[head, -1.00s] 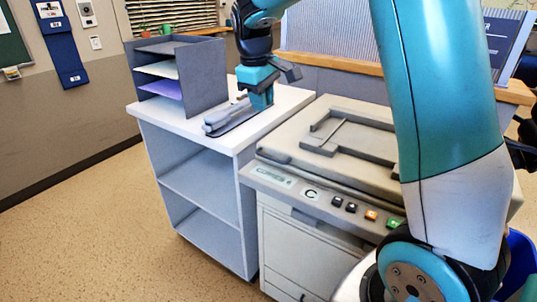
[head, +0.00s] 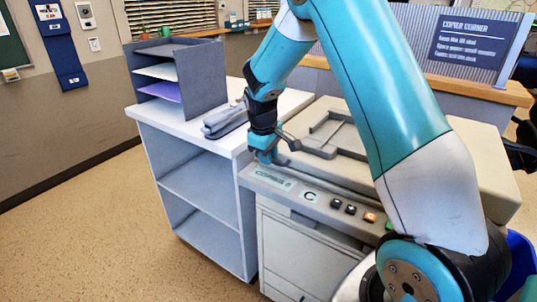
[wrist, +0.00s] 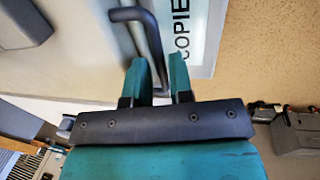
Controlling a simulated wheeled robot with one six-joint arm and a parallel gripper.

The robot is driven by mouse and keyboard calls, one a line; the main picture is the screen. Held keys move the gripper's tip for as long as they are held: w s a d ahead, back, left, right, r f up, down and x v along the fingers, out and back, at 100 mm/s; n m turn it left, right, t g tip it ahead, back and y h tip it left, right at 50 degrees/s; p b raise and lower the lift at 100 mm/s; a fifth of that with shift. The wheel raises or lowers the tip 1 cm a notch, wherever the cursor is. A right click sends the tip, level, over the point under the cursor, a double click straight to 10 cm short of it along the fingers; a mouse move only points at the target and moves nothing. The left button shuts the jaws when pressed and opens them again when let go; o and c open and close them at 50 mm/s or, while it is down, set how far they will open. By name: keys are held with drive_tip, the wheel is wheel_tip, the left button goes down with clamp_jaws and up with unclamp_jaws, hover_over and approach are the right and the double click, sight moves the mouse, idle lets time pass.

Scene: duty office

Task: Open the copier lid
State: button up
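The copier (head: 310,250) stands right of the shelf unit. Its beige lid (head: 470,165) lies flat and closed, with a raised grey frame on top. My gripper (head: 266,158) is down at the lid's front left corner, just above the panel marked COPIER. In the wrist view, the two teal fingers (wrist: 160,62) are apart, with the dark bar handle (wrist: 150,38) running between them. A small gap seems to show on each side, so the fingers do not look closed on it.
A stapler-like grey device (head: 224,122) lies on the white shelf unit (head: 190,125), left of my gripper. A paper tray rack (head: 205,75) stands behind it. A low partition with a sign (head: 468,42) is behind the copier. Floor at left is clear.

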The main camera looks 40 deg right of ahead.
drive_tip(key=shift+f, duration=0.1)
clamp_jaws()
